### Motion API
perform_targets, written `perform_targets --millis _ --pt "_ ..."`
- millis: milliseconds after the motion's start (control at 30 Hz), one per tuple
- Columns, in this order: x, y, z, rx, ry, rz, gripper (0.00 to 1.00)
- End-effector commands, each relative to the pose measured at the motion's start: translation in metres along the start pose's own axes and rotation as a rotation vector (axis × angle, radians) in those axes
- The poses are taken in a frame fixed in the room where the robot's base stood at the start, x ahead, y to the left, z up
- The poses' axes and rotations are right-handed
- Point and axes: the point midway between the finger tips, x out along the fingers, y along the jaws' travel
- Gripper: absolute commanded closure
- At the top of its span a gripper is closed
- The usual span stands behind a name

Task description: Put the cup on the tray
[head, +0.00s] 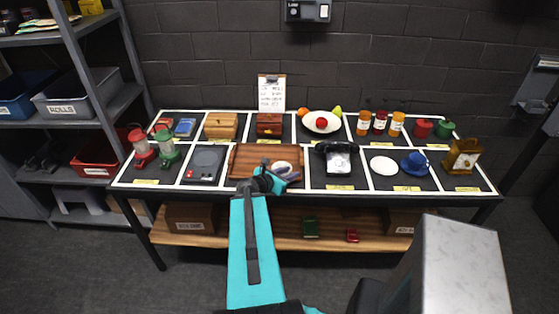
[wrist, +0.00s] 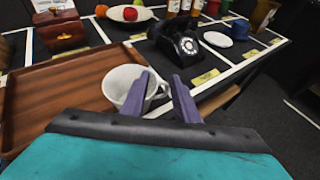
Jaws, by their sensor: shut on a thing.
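A white cup (head: 282,166) is at the right end of the brown wooden tray (head: 245,160) on the table. My gripper (head: 276,179) is at the tray's front right and is shut on the cup. In the wrist view, the two purple fingers (wrist: 158,92) are at the handle side of the cup (wrist: 122,84). The cup looks upright, with its open top showing. It is over the right part of the tray (wrist: 55,95). The fingers and my gripper body hide its lower side, so I cannot tell whether its base touches the tray.
A black telephone (head: 338,162) stands right of the tray, with a white saucer (head: 383,166) and a blue item (head: 415,163) farther right. A dark flat device (head: 203,164) lies left of the tray. A wooden chest (head: 270,124) and a fruit plate (head: 321,122) stand behind.

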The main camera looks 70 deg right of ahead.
Motion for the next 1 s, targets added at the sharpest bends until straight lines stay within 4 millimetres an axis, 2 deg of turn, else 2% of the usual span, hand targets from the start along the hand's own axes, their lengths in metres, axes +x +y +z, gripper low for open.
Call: perform_targets --millis 1000 --pt "0.017 0.011 0.001 0.003 -0.004 -0.005 0.98"
